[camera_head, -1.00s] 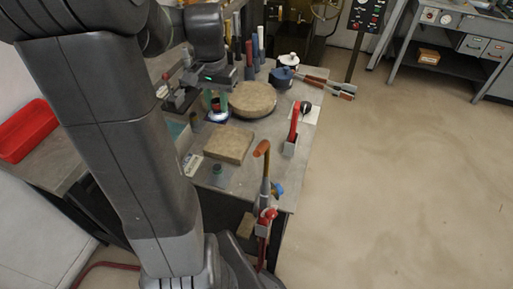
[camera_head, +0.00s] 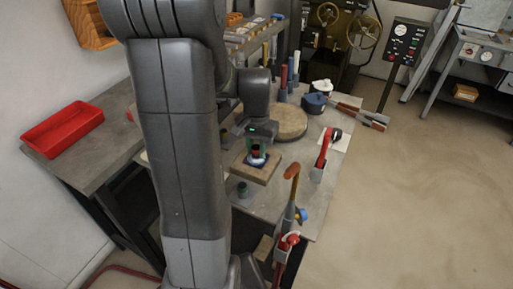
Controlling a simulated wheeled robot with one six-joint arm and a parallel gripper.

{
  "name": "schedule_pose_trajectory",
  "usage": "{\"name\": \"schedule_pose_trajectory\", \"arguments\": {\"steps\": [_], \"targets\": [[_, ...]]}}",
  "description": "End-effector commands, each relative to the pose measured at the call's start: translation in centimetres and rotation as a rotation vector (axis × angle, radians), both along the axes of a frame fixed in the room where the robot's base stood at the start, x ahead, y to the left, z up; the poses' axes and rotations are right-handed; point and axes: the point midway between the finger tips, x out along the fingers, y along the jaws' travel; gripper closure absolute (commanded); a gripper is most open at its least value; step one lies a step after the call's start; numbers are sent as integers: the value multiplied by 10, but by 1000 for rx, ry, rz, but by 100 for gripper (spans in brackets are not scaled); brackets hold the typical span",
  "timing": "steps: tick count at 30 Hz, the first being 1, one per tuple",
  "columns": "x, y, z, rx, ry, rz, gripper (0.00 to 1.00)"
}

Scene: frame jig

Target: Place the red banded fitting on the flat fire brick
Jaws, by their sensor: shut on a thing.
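My gripper (camera_head: 257,154) points down and is shut on the dark red banded fitting (camera_head: 256,152). The red band shows between the fingers, with a light lower rim below. The flat fire brick (camera_head: 267,174) is a tan square slab on the bench, directly under the fitting in the head view. The fitting appears upright, over the middle of the brick. I cannot tell whether its base touches the brick. The fingers and arm hide part of the fitting and the brick's left side.
A round tan slab (camera_head: 290,122) lies behind the brick. A small dark green fitting (camera_head: 243,190) stands in front of it. A red-handled tool (camera_head: 324,152) and an orange-handled clamp (camera_head: 290,190) are to the right. A red tray (camera_head: 62,130) sits far left.

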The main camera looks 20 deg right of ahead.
Motion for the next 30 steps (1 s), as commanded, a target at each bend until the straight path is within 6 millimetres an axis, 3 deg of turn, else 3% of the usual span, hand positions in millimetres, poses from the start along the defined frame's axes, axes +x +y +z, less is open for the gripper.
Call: {"name": "schedule_pose_trajectory", "arguments": {"steps": [7, 8, 10, 11, 22, 30], "targets": [[0, 0, -4, 0, 0, 0, 100], [0, 0, -3, 0, 0, 0, 69], [0, 0, -2, 0, 0, 0, 55], [0, 0, -2, 0, 0, 0, 53], [0, 0, 4, 0, -1, 0, 53], [1, 0, 56, -3, -5, 0, 53]]}}
